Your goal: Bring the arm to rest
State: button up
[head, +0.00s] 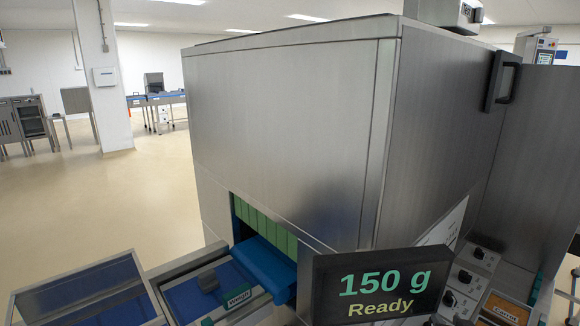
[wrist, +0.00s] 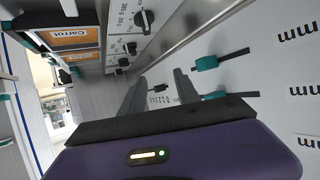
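My gripper (wrist: 160,80) shows in the wrist view, with its two dark fingers apart and nothing visible between them. Its purple body fills the bottom of that view. Below and beyond the fingers is a pale surface with dark printed marks. No part of my gripper can be made out in the head view.
A display (head: 375,285) reads "150 g Ready". Control knobs (head: 464,276) and an orange carrot label (head: 507,308) are at the right; knobs (wrist: 143,20) also show in the wrist view. Teal-handled tools (wrist: 207,62) are close to the fingers. Open floor (head: 160,190) lies left.

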jog(key=s+a+r+n+y, duration=0.1)
jog(key=s+a, duration=0.6)
jog(key=s, duration=0.8)
jog(key=s+a+r+n+t+y, duration=0.1)
jog(key=s+a+r, duration=0.2)
jog(key=s+a, duration=0.4)
jog(key=s+a+r+n+t+y, duration=0.1)
jog(key=s+a, duration=0.6)
jog(key=s, duration=1.7)
jog(key=shift+s+r+n+y+b, duration=0.3)
jog(key=shift+r+n+y, duration=0.2)
jog(key=shift+r+n, duration=0.1)
jog(key=shift+c, duration=0.2)
